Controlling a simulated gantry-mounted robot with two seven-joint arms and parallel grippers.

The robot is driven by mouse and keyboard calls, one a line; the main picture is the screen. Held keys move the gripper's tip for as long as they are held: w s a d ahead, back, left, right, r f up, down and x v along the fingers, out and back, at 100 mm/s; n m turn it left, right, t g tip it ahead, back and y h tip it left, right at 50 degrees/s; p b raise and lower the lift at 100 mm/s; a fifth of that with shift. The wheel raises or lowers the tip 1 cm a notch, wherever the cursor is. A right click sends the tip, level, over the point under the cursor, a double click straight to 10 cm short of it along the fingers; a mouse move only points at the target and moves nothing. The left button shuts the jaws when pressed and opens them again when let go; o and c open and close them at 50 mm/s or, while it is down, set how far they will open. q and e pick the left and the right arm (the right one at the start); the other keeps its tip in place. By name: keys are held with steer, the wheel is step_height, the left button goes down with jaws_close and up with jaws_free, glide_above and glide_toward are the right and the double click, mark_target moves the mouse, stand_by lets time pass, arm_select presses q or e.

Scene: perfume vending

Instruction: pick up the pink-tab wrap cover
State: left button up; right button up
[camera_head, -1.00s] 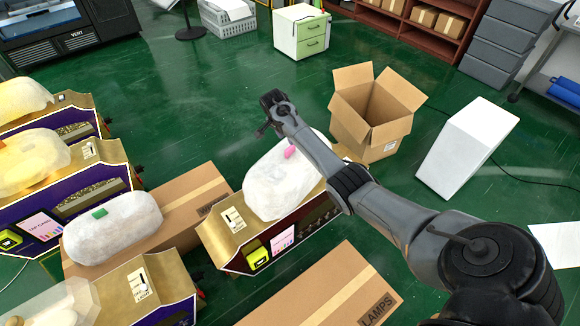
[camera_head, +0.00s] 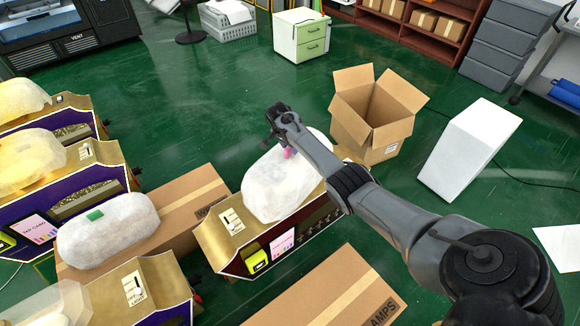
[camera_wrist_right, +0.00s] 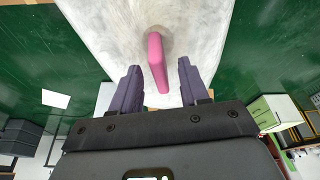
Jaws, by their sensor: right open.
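The pink-tab wrap cover (camera_head: 272,190) is a whitish, translucent rounded shell on top of a gold and dark red vending machine (camera_head: 212,243). Its pink tab (camera_head: 288,153) shows beside my right gripper (camera_head: 272,138) in the head view. In the right wrist view the cover (camera_wrist_right: 110,30) fills the top middle, and the pink tab (camera_wrist_right: 157,62) stands up from it. The fingers of my right gripper (camera_wrist_right: 157,88) are open, one on each side of the tab's free end, with gaps on both sides. My left gripper is not in view.
A green-tab wrap cover (camera_head: 108,228) sits left on a cardboard box (camera_head: 192,190). An open empty carton (camera_head: 365,148) stands behind right of the machine. A closed carton (camera_head: 330,290) lies in front. More machines stand at the left.

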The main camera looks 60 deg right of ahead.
steer(key=shift+c, duration=0.4)
jaws_close()
steer(key=shift+r, duration=0.15)
